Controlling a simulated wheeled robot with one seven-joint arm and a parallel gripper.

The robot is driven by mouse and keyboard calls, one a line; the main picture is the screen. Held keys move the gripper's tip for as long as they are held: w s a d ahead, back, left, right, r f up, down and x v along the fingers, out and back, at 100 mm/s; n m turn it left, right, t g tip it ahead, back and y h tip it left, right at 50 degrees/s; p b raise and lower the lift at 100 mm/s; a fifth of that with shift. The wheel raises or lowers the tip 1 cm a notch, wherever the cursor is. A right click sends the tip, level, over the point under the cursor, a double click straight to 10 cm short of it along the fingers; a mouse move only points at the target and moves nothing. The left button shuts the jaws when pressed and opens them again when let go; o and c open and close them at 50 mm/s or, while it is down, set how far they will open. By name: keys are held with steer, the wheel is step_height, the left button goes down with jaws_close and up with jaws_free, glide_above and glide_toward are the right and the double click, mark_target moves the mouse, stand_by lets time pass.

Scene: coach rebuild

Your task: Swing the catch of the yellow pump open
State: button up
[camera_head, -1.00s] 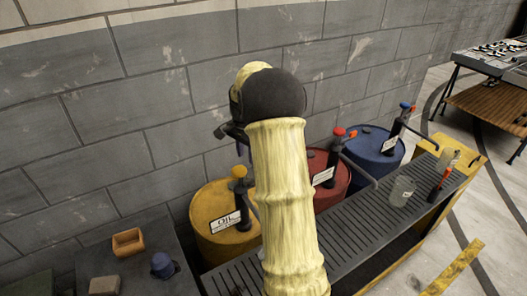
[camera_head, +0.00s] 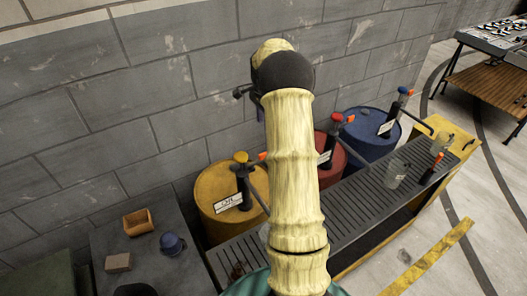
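The yellow pump (camera_head: 243,184) is a dark upright post with a yellow knob on top, standing on a yellow drum (camera_head: 212,190) with a white label. A small orange catch (camera_head: 262,156) sticks out to the right, just below the knob. My pale yellow arm stands upright in front of the drums, its edge close beside the catch. A small dark part of my gripper (camera_head: 241,93) shows left of the arm's black joint, above the pump and apart from it. The rest of the gripper is hidden, so its opening does not show.
A red-knobbed pump (camera_head: 336,118) on a red drum and a blue-knobbed pump (camera_head: 405,91) on a blue drum stand to the right. A slatted bench (camera_head: 352,210) runs in front, with a glass jar (camera_head: 396,173). A block wall is close behind.

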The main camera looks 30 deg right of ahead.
step_height(320, 180, down, 16)
steer(key=p, duration=0.4)
steer(key=shift+r, duration=0.15)
jaws_close()
